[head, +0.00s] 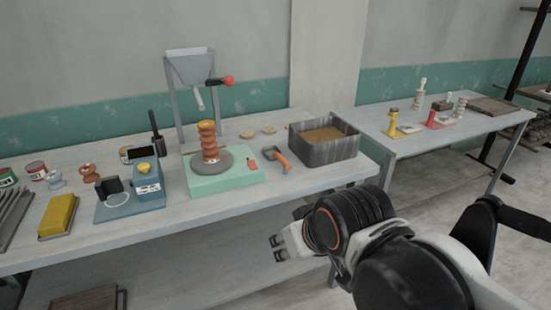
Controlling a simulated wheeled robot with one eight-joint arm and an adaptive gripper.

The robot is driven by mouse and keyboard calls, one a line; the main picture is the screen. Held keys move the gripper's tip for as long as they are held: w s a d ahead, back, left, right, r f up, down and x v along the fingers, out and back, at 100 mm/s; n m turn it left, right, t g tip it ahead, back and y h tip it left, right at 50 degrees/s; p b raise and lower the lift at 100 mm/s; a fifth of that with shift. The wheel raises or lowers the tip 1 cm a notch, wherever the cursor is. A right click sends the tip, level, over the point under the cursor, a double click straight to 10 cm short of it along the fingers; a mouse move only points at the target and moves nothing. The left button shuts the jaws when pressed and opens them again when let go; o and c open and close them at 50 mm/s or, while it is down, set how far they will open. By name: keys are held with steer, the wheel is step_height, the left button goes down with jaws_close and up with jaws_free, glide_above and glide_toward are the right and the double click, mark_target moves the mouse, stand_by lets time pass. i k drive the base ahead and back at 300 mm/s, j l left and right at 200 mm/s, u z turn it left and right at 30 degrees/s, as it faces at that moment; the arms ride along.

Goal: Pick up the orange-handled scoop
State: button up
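The orange-handled scoop (281,161) lies on the workbench, between the pale green turntable base and the grey bin. Its orange handle points toward the bench's front edge, and its grey end lies farther back. My gripper (274,247) is in front of the bench, nearer to me than the scoop and apart from it. Its two fingertips stand apart with nothing visible between them.
A grey bin (337,153) of brown material stands right of the scoop. A green-based turntable (222,184) with a brown ribbed piece stands left. A funnel stand (183,105) rises behind. The bench front edge (250,207) lies between my gripper and the scoop.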

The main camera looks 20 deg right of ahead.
mark_target(272, 153)
steer(key=i+l, duration=0.9)
steer(key=i, duration=0.1)
